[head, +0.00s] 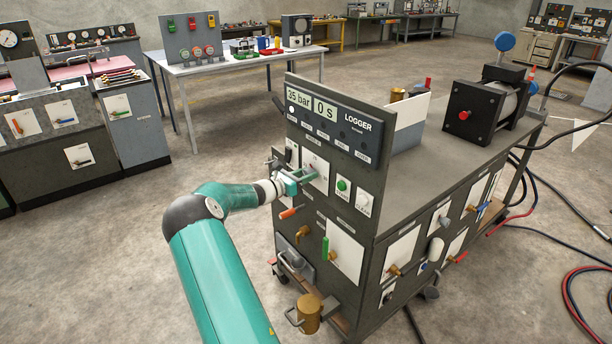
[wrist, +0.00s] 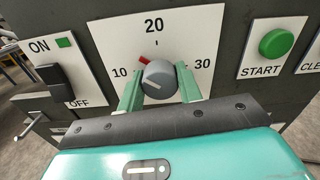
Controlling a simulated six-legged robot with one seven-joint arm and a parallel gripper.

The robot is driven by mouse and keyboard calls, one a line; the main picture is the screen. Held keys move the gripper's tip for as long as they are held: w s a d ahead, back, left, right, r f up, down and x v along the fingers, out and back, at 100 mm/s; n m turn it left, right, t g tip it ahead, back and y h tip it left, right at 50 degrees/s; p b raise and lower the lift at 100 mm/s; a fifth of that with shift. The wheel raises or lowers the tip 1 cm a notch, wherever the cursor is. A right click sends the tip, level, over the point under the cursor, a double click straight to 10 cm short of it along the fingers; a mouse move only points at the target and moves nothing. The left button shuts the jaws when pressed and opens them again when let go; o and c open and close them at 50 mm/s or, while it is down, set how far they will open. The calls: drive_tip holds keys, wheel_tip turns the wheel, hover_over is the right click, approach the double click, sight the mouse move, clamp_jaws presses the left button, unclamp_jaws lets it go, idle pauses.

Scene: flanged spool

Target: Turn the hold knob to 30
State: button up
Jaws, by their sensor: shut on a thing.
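The hold knob (wrist: 158,82) is a round grey knob with a red pointer on a white dial plate (wrist: 110,40) marked 10, 20 and 30. Its red pointer is turned up and left, between the 10 and the 20. My gripper (wrist: 158,76) has its green fingers on the knob's left and right sides, shut on it. In the head view my gripper (head: 303,176) reaches the front panel of the dark cart (head: 345,205), where the arm's end hides most of the knob. The logger display (head: 311,105) reads 35 bar and 0 s.
An ON/OFF switch (wrist: 55,83) is left of the dial, with its green indicator above. A green START button (wrist: 274,43) and a clear button (head: 364,204) are to the right. An orange-handled valve (head: 289,213) sits just below my gripper. Open floor lies left of the cart.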

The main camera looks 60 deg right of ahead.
drive_tip(key=m, duration=0.4)
drive_tip(key=shift+w+m, duration=0.1)
drive_tip(key=shift+m, duration=0.2)
drive_tip(key=m, duration=0.3)
drive_tip(key=shift+m, duration=0.3)
drive_tip(key=m, duration=0.7)
drive_tip(key=shift+a, duration=0.1)
drive_tip(key=m, duration=0.6)
drive_tip(key=shift+f+m, duration=0.1)
drive_tip(key=shift+m, duration=0.2)
drive_tip(key=m, duration=0.6)
drive_tip(key=shift+m, duration=0.3)
drive_tip(key=o, duration=1)
